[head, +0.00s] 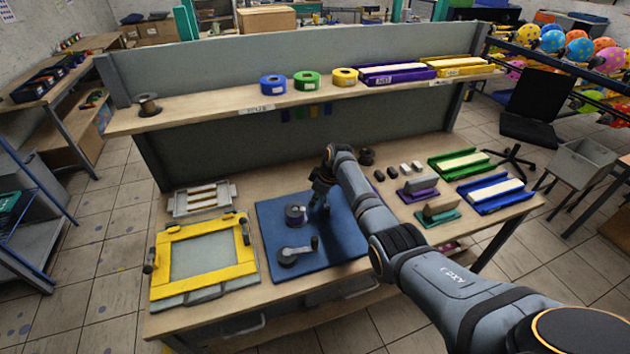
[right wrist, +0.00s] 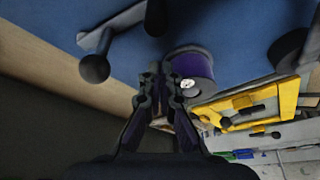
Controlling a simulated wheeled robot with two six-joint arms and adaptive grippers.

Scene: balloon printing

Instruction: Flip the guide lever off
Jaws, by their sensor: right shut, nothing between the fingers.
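A grey lever with a dark knob (head: 297,252) lies low on the blue mat (head: 268,228) on the bench; its arm and round dark knob (right wrist: 95,67) show at upper left in the right wrist view. I cannot tell if this is the guide lever. A purple-and-grey spool-like cylinder (head: 295,214) stands behind it, and also shows just past my fingertips in the right wrist view (right wrist: 193,65). My right gripper (head: 318,200) points down over the mat, right of the cylinder, shut and empty. Whether it touches the cylinder is unclear. My left gripper is out of view.
A yellow frame (head: 205,231) with dark handles lies left of the mat. A grey tray (head: 200,199) is behind it. Small blocks, a green tray (head: 463,161) and a blue tray (head: 493,193) are at right. A shelf with tape rolls (head: 273,85) overhangs the back.

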